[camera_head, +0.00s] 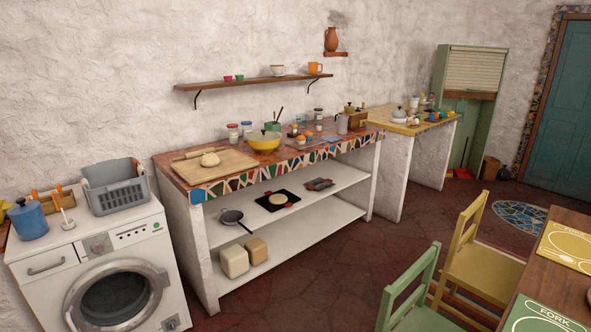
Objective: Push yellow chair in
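The yellow chair (484,271) stands on the dark red floor at the lower right. Its backrest (457,240) faces left, and its seat is beside the left edge of a wooden dining table (571,219). The chair's lower legs are partly cut off by the frame and hidden behind a green chair. Neither of my grippers shows in this view.
A green chair (415,300) stands nearer than the yellow one, along the same table side. The mosaic counter (372,177) and washing machine (100,275) line the left wall. Open floor (345,265) lies between counter and chairs. A round mosaic (520,215) lies beyond.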

